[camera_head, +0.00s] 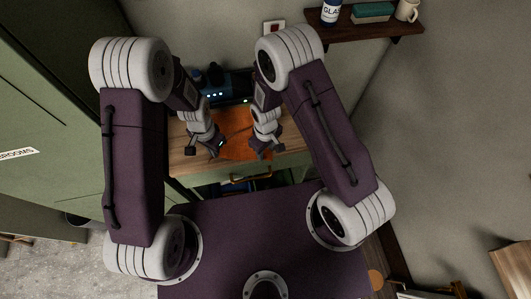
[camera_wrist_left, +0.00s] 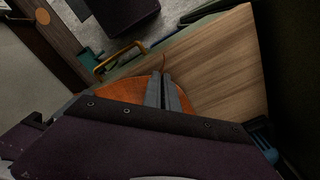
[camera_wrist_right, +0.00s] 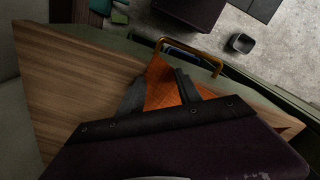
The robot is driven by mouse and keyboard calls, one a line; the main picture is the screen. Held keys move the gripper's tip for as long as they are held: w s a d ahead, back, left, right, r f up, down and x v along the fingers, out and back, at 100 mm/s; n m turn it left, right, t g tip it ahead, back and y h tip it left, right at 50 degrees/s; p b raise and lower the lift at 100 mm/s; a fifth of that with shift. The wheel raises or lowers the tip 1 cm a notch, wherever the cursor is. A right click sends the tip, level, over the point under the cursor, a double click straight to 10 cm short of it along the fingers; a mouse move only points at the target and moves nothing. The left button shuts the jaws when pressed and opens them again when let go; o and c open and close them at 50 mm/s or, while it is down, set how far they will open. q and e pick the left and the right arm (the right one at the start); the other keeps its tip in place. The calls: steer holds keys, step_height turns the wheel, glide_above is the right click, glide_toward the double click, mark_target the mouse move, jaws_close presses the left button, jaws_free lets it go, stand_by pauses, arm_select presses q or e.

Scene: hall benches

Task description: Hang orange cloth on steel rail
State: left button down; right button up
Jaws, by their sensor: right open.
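The orange cloth (camera_head: 237,126) lies on the wooden bench top and reaches its front edge. It also shows in the left wrist view (camera_wrist_left: 112,106) and right wrist view (camera_wrist_right: 160,85). My left gripper (camera_head: 217,152) is at the cloth's left side; in its wrist view its fingers (camera_wrist_left: 163,80) are close together on the cloth's edge. My right gripper (camera_head: 263,155) is at the cloth's right side, its fingers (camera_wrist_right: 160,90) apart with cloth showing between them. A brass-coloured bar (camera_wrist_right: 188,48) is at the bench front, just beyond the cloth. I cannot pick out a steel rail clearly.
The wooden bench top (camera_wrist_left: 222,65) is bare beside the cloth. A dark blue device (camera_head: 232,86) with lights stands at the back. A wall shelf (camera_head: 365,30) holds a bottle, a teal box and a mug (camera_head: 408,10). Green cabinets (camera_head: 50,120) stand at left.

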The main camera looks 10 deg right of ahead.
steer(key=shift+c, duration=0.4)
jaws_close()
steer(key=shift+r, duration=2.5)
